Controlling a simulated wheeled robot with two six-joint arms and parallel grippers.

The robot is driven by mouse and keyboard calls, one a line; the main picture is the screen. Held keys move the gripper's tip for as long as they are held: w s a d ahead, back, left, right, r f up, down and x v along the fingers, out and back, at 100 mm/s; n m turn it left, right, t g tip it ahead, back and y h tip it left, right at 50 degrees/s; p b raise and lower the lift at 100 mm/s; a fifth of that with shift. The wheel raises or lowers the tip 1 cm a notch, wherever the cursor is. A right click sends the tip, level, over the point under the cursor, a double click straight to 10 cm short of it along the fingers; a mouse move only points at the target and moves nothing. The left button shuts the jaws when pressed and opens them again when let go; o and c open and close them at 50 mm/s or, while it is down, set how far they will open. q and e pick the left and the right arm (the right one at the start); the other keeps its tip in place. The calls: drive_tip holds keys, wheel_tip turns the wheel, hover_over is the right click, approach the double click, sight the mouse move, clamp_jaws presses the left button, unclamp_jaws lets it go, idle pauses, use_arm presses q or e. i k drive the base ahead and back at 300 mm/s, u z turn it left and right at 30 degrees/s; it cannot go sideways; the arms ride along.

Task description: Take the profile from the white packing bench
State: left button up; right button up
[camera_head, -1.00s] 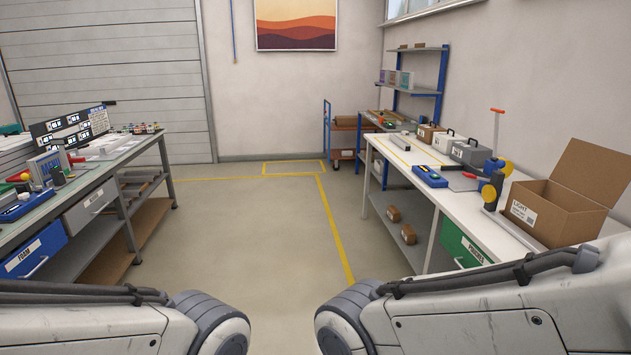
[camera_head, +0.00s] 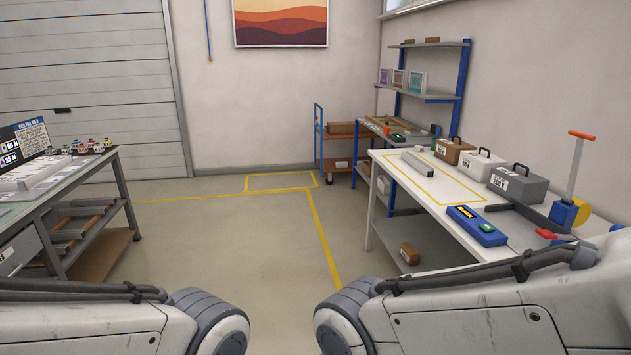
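The white packing bench (camera_head: 415,205) stands on the right, with a yellow outlined area on its top. A grey bar that looks like the profile (camera_head: 416,163) lies near the bench's far end, inside the yellow outline. Nothing is touching it from my side. My two arms show at the bottom left and bottom right of the view, folded close. Both grippers are out of view.
On the bench are a blue case (camera_head: 476,226), a grey box (camera_head: 518,183), a white box (camera_head: 482,166) and a brown box (camera_head: 453,150). A workbench (camera_head: 75,185) stands left. A blue and orange cart (camera_head: 335,142) stands at the back. The middle floor is clear.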

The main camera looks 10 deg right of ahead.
sight(425, 168)
drive_tip(key=z, duration=0.15)
drive_tip(key=i, duration=2)
drive_tip(key=z, duration=0.3)
drive_tip(key=i, duration=2.6)
drive_tip(key=z, duration=0.2)
